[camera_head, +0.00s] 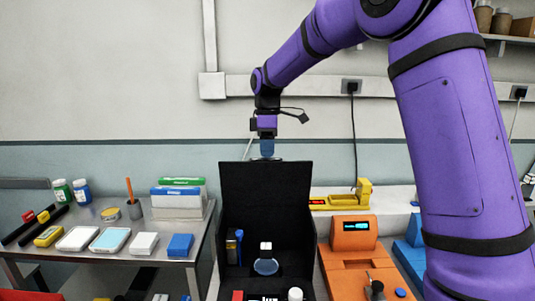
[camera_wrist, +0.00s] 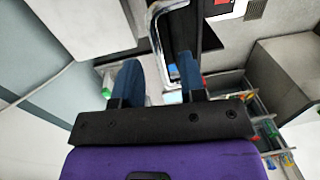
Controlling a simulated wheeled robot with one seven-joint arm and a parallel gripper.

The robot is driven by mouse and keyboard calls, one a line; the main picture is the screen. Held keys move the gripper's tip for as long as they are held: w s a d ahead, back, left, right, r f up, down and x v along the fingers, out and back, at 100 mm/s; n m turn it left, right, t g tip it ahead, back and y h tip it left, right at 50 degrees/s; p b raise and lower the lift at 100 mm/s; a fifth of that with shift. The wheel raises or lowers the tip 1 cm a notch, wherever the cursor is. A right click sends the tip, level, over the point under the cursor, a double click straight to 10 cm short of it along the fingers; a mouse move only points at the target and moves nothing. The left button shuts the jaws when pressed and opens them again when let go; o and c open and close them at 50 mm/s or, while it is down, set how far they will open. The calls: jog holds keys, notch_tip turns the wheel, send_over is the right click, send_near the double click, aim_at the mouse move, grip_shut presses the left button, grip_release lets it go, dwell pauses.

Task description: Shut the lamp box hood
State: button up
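The lamp box (camera_head: 225,272) is a black box in the middle of the head view. Its hood (camera_head: 265,195) stands raised, a dark upright panel at the back. My gripper (camera_head: 267,150) is at the hood's top edge, with its fingers pointing down. In the wrist view its two blue fingers (camera_wrist: 160,68) are apart, and a silver bar handle (camera_wrist: 154,35) runs between them. A gap shows beside the bar, so I see no grip on it. The hood partly hides the fingertips in the head view.
Inside the box are a flask-like item (camera_head: 266,265) and small bottles. A steel table (camera_head: 150,258) with boxes and trays stands left. An orange device (camera_head: 353,236) and a yellow one (camera_head: 364,192) stand right. The wall lies behind the hood.

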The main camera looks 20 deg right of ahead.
jog(key=shift+s+f, duration=0.1)
jog(key=shift+f, duration=0.8)
grip_shut()
jog(key=shift+a, duration=0.1)
